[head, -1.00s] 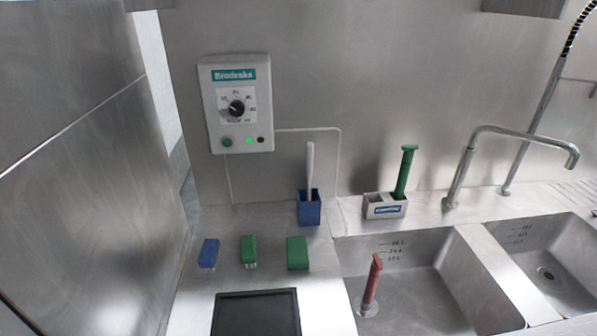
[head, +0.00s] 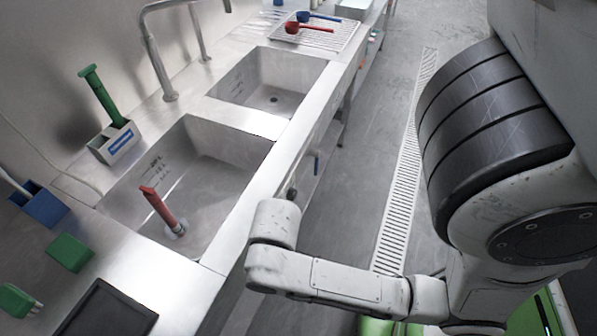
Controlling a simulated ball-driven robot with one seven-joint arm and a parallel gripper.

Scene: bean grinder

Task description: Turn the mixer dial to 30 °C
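The mixer dial and its control box are out of view in the current head view. My arm's white links and dark ribbed joint fill the right side, in front of the counter's front edge. No gripper fingers show in the frame, so I cannot see whether my gripper is open or shut or where it is relative to the dial.
The steel counter (head: 190,294) holds two sinks (head: 222,205). A red-handled tool (head: 157,205) stands in the nearer one. A green-handled tool (head: 103,98), a blue holder (head: 42,208), green brushes (head: 70,252) and a black tray (head: 108,310) are at left. Floor (head: 365,130) is clear beyond my arm.

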